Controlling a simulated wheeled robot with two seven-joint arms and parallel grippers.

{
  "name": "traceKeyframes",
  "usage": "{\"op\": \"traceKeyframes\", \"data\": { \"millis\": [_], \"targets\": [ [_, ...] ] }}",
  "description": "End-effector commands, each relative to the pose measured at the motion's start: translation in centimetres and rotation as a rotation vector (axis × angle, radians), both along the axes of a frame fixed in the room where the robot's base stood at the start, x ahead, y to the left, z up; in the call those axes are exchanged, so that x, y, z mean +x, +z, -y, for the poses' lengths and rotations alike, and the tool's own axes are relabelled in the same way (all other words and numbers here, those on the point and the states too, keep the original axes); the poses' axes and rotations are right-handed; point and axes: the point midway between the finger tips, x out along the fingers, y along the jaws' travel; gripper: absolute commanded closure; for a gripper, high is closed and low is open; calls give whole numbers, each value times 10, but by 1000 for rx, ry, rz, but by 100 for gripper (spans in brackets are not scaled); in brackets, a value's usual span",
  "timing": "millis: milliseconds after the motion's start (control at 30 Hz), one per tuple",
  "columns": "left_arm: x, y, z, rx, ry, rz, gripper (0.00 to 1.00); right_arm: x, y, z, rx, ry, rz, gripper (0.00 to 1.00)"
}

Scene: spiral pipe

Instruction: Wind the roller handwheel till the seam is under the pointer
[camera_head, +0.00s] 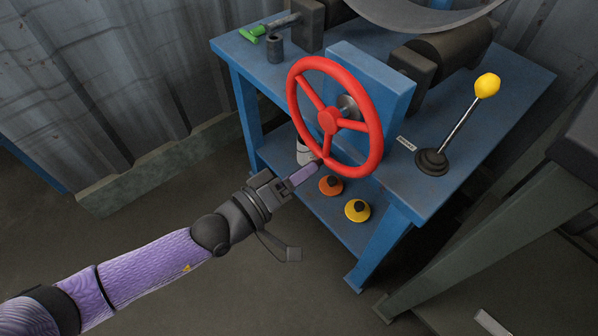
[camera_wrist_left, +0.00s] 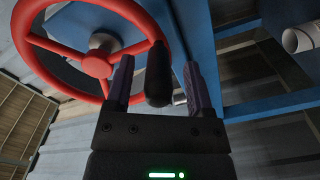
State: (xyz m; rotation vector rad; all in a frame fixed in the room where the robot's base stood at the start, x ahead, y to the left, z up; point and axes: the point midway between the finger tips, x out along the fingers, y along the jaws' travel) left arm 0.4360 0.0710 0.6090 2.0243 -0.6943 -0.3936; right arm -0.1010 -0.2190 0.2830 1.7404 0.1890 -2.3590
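The red handwheel (camera_head: 328,121) stands upright on the front of the blue machine and fills the upper left of the left wrist view (camera_wrist_left: 97,66). Its black handle (camera_wrist_left: 157,78) juts toward my left gripper (camera_head: 308,172). In the left wrist view the two fingers of my left gripper (camera_wrist_left: 158,92) stand on either side of the handle, with a gap showing at both sides. In the head view the fingertips are at the wheel's lower rim. A curved grey sheet (camera_head: 425,16) lies over a dark roller (camera_head: 455,50), cut off by the top edge. I see neither seam nor pointer. My right gripper is not in view.
A yellow-knobbed lever (camera_head: 487,86) stands on the blue bench (camera_head: 480,150) right of the wheel. A green-handled tool (camera_head: 252,34) lies at the back left. Orange (camera_head: 330,186) and yellow (camera_head: 357,210) round pieces sit on the lower shelf. The floor at left is clear.

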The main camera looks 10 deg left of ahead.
Motion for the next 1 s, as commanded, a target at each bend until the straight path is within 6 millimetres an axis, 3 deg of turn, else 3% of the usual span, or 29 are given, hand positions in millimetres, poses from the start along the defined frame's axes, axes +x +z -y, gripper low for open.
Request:
{"op": "traceKeyframes", "data": {
  "millis": [167, 500, 600, 1000],
  "targets": [
    [-3, 1, -2, 1, -1, 0, 32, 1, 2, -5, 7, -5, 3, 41],
    [-64, 4, -51, 4, -1, 0, 32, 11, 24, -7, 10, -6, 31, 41],
    [-74, 2, -58, 2, 0, 0, 32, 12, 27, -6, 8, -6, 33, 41],
    [-78, 0, -61, 0, 0, 0, 32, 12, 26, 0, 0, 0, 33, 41]
  ]
}}
